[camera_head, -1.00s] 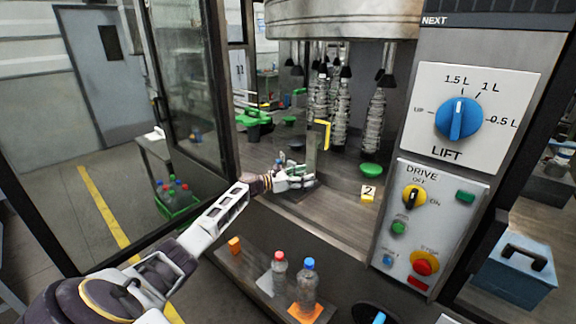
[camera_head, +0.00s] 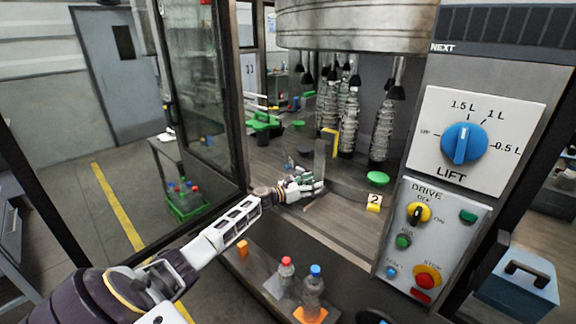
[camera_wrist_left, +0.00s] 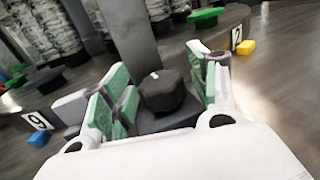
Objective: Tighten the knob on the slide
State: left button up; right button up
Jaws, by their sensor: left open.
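My left gripper (camera_head: 304,186) reaches in from the left over the machine's deck, beside the upright grey slide post (camera_head: 320,160). In the left wrist view, the black knob (camera_wrist_left: 164,92), with a small white mark on top, sits between the green pads of the open left gripper (camera_wrist_left: 160,84). I cannot tell whether the pads touch it. The grey post (camera_wrist_left: 148,38) rises just beyond the knob. In the head view the knob is hidden by the gripper. My right gripper is not in view.
A yellow block beside the number 2 tag (camera_head: 374,202) and a green disc (camera_head: 377,178) stand right of the gripper. Clear bottles (camera_head: 382,130) hang behind. The control panel (camera_head: 430,240) is at right. Two capped bottles (camera_head: 312,290) stand on the front shelf.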

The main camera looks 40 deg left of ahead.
pick_arm(q)
jog(key=shift+r+n+t+y+p, duration=0.1)
jog(key=shift+n+t+y+p, duration=0.2)
jog(key=shift+n+y+p, duration=0.5)
jog(key=shift+y, duration=0.4)
jog(key=shift+n+y, duration=0.4)
jog(key=shift+y, duration=0.2)
jog(key=shift+n+t+y, duration=0.4)
jog(key=shift+n+y, duration=0.4)
jog(key=shift+y, duration=0.4)
jog(key=shift+d+f+n+y+b, duration=0.1)
jog(key=shift+n+y+b, duration=0.15)
jog(key=shift+y, duration=0.25)
jog(key=shift+f+n+y+b, duration=0.1)
jog(key=shift+n+y, duration=0.25)
jog(key=shift+y, duration=0.15)
